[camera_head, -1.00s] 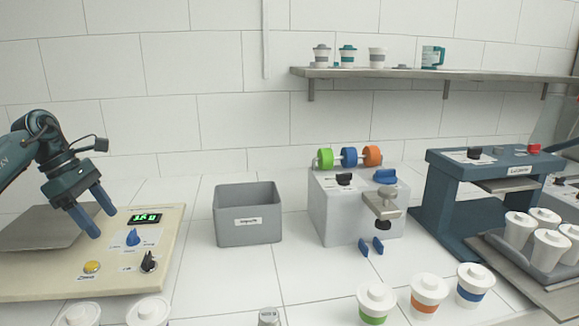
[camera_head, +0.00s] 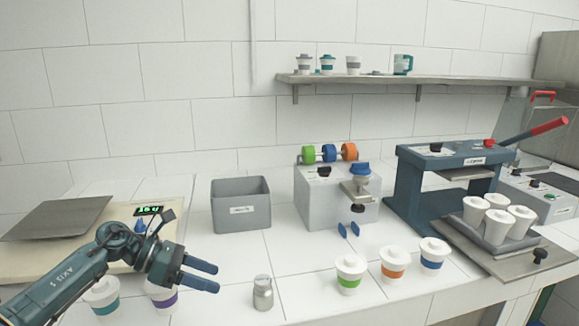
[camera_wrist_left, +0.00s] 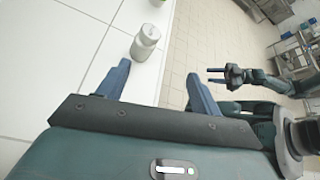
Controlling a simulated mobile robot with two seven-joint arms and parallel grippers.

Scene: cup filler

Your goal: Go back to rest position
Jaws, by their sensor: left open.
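My left gripper (camera_head: 216,278) is open and empty, low in front of the scale panel, its blue fingers pointing right. In the head view it is left of a small grey metal canister (camera_head: 263,294). In the left wrist view the canister (camera_wrist_left: 145,42) stands upright on the white counter beyond the open fingers (camera_wrist_left: 158,78), apart from them. My right gripper (camera_wrist_left: 217,75) shows at the right of the left wrist view, over the floor, with two fingers apart and nothing between them. It is out of the head view.
Lidded cups with teal (camera_head: 103,296) and purple (camera_head: 160,294) bands stand partly behind my left arm. Green (camera_head: 349,274), orange (camera_head: 394,264) and blue (camera_head: 433,255) banded cups stand along the front. A grey bin (camera_head: 240,205), sealing machine (camera_head: 335,200) and blue press (camera_head: 425,190) stand behind.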

